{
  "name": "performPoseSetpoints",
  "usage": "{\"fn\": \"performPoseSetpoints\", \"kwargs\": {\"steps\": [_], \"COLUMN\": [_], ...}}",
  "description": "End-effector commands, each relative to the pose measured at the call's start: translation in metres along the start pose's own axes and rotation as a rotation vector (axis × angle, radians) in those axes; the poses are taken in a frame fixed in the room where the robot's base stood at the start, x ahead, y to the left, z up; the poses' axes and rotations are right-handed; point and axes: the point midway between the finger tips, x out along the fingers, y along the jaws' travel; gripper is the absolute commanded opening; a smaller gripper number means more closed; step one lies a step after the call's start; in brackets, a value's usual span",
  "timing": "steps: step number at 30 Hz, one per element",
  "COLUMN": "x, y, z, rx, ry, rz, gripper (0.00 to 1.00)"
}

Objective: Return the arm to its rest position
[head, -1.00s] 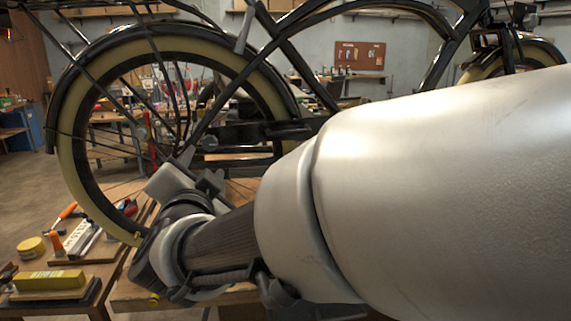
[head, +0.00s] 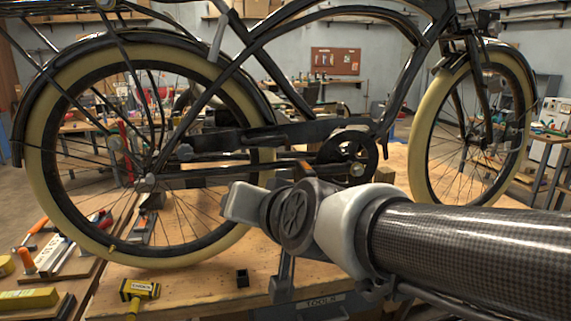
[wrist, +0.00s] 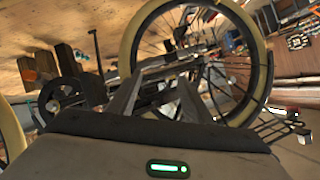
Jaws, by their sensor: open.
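My gripper (wrist: 157,98) is open in the wrist view, with its two grey fingers apart and nothing held between them. The fingertips cannot be made out clearly there. I cannot tell the exact gap between fingers and bicycle.
The bicycle's cream-tyred rear wheel (head: 45,175) and front wheel (head: 425,150) stand behind my arm. A wooden bench (head: 200,290) below holds a yellow-headed mallet (head: 140,290) and a small black block (head: 242,277). Tools lie at the left. A red pegboard (head: 336,62) hangs behind.

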Motion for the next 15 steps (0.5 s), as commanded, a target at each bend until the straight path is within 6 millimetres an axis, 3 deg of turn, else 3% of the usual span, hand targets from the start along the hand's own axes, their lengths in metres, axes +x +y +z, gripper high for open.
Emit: {"fn": "performPoseSetpoints", "kwargs": {"steps": [1,3,9,13,14,15], "x": [-0.021,-0.047,-0.12,-0.169,-0.181,-0.187], "y": [0.033,0.07,0.151,0.189,0.191,0.175], "z": [0.008,0.028,0.078,0.106,0.105,0.081], "rx": [-0.04,-0.091,-0.15,-0.146,-0.145,-0.15], "ry": [-0.061,-0.165,-0.399,-0.523,-0.546,-0.542], "rz": [0.062,0.145,0.367,0.501,0.524,0.511], "gripper": [0.46,0.46,0.46,0.46,0.46,0.46]}}
